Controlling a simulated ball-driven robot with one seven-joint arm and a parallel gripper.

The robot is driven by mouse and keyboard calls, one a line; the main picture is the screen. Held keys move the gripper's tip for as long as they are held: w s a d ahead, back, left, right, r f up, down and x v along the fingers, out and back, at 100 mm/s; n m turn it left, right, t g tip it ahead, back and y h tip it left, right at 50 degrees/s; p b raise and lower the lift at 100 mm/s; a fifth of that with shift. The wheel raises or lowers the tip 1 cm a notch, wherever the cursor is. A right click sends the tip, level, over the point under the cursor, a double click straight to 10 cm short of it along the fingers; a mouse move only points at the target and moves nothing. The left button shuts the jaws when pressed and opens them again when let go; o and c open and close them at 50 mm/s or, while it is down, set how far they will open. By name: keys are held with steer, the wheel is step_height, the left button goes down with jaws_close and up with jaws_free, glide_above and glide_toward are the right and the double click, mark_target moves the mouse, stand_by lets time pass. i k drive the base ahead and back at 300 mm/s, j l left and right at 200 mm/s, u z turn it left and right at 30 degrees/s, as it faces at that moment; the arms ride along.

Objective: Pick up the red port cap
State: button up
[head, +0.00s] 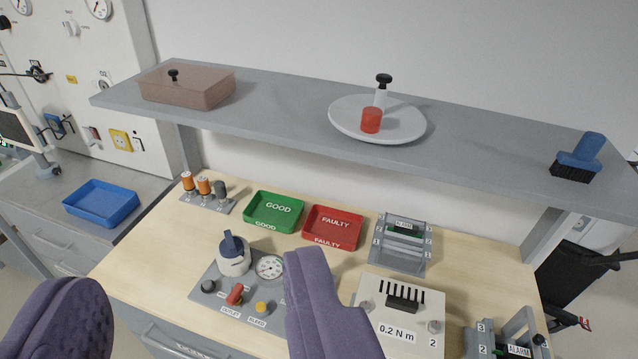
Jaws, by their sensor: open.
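A red cylindrical cap (370,121) stands upright on a round white plate (408,128) on the grey shelf. A white piece with a black knob (382,80) stands right behind the cap; I cannot tell whether they touch. My gripper (197,278) is open, with two purple fingers wide apart at the bottom of the view. Nothing is between the fingertips. The gripper is in front of and below the shelf, to the left of the cap, and apart from it. The right finger hides part of the bench and test panel.
The grey shelf (275,108) also holds a translucent pinkish box (190,90) on the left and a blue brush (580,155) on the right. Below are a green GOOD tray (274,212), a red FAULTY tray (332,228) and a gauge panel (270,267). The shelf is clear around the plate.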

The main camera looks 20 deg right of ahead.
mark_target(372, 117)
steer(key=i+z, duration=0.65)
steer(key=i+j+z, duration=0.35)
steer(key=l, duration=0.1)
